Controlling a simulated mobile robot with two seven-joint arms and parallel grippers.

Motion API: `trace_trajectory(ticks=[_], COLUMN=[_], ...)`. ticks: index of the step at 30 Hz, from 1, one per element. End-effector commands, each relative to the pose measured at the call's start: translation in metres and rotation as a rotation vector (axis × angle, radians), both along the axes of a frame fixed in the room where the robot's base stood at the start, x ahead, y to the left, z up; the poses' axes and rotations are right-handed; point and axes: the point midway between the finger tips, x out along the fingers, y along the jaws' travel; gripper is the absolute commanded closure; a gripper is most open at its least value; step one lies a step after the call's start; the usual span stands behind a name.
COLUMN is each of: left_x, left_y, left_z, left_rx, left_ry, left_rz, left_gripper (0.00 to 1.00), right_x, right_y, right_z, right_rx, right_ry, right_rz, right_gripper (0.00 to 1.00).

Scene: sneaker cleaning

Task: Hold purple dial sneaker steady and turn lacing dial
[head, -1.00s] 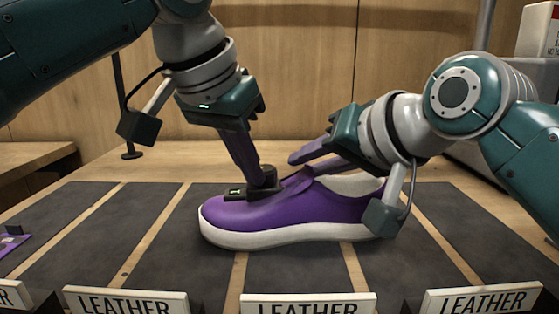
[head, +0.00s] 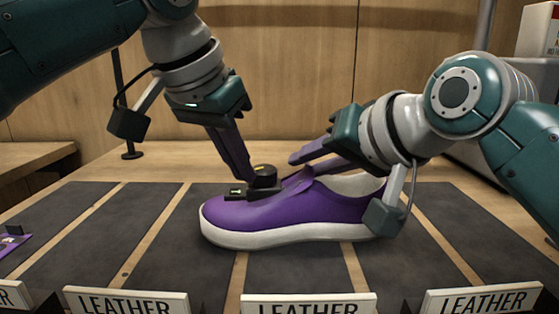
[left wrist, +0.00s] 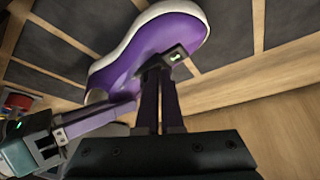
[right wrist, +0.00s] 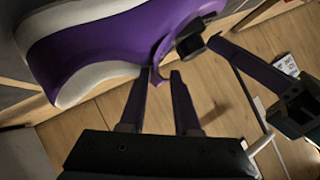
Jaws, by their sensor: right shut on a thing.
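The purple sneaker (head: 330,208) with a white sole stands on the dark mat, toe to the left. Its black lacing dial (head: 264,177) sits on a black base on top of the upper, with a small yellow mark on its top. My left gripper (head: 247,180) is just behind and left of the dial, its fingers slightly parted with nothing held; the left wrist view shows them (left wrist: 158,72) beside the dial base. My right gripper (head: 293,160) is shut on the purple tongue (right wrist: 157,78) at the shoe opening. The contact at the tongue is partly hidden.
Dark mat strips (head: 100,240) lie on the wooden table around the shoe. Several white LEATHER signs (head: 308,304) line the front edge. A flat purple piece (head: 12,243) lies at the far left. A thin black stand (head: 122,110) rises at the back left.

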Motion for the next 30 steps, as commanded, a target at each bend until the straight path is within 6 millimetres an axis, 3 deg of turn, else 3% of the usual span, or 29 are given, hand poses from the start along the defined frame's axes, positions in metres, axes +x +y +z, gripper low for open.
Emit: trace_trajectory(ticks=[11,24,30], left_x=[-0.004,-0.005,-0.005], left_y=[0.006,0.005,0.005], left_z=[0.004,0.056,0.061], left_rx=[-0.003,-0.002,-0.001], left_ry=[-0.008,-0.004,-0.002], left_rz=[0.000,0.000,0.000], left_gripper=[1.00,1.00,1.00], right_x=[-0.002,-0.001,-0.001], right_y=[0.002,0.001,0.001], right_z=[-0.002,-0.002,-0.002], right_rx=[0.001,0.000,0.000], right_ry=[0.009,0.006,0.006], right_rz=[0.006,0.003,0.003], right_gripper=[1.00,1.00,1.00])
